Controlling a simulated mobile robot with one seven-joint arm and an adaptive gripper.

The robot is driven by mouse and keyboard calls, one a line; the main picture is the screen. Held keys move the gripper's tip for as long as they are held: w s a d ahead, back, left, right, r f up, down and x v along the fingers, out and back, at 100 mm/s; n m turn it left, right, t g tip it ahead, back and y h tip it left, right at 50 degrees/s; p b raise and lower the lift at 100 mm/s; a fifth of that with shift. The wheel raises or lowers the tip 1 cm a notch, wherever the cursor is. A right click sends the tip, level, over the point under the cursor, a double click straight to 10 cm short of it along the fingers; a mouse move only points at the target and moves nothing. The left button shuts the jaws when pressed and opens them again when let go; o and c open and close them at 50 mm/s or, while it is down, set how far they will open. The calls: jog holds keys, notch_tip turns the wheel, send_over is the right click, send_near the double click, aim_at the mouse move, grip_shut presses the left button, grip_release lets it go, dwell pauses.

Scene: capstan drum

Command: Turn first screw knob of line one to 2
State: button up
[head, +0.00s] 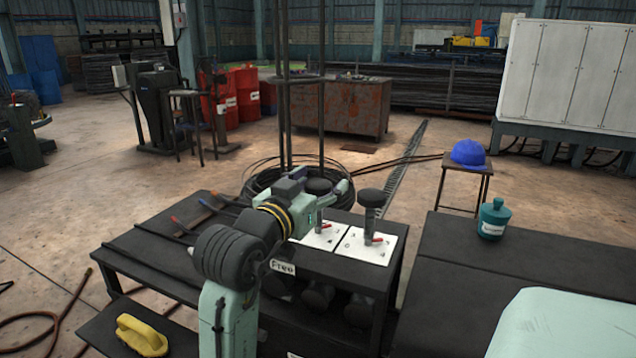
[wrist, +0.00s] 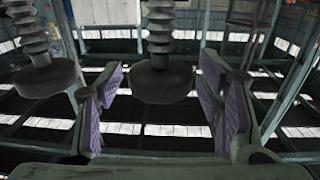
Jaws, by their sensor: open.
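Two dark screw knobs stand on a black bench, each over a white plate with a red pointer. The left knob (head: 318,186) rises by the left plate (head: 318,240); the right knob (head: 372,197) rises by the right plate (head: 371,249). The plate marks are too small to read surely. My gripper (head: 320,198) is at the left knob, partly covering its stem. In the wrist view my gripper (wrist: 164,72) is open, with one knob (wrist: 162,84) between its two purple-padded fingers, seemingly clear of both. The other knob (wrist: 43,78) is outside the fingers.
The black bench (head: 150,250) carries rods and tools on its left. A "Free" label (head: 282,267) hangs on its front, partly behind my arm. A teal bottle (head: 493,219) stands on the dark table at right. A blue helmet (head: 468,153) lies on a stool behind.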

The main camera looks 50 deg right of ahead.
jog(key=shift+c, duration=0.2)
jog(key=c, duration=1.1)
jog(key=shift+n+t, duration=0.3)
jog(key=shift+t, duration=0.2)
jog(key=n+t+y+p, duration=0.1)
jog(key=t, duration=0.1)
jog(key=n+t, duration=0.1)
jog(key=shift+s+r+n+t+y+p, duration=0.1)
jog(key=shift+r+n+t+y+p, duration=0.05)
jog(key=shift+n+t+y+p, duration=0.9)
jog(key=shift+n+t+y, duration=1.65)
jog(key=shift+t, duration=0.4)
jog(key=shift+y, duration=0.3)
jog(key=o, duration=1.1)
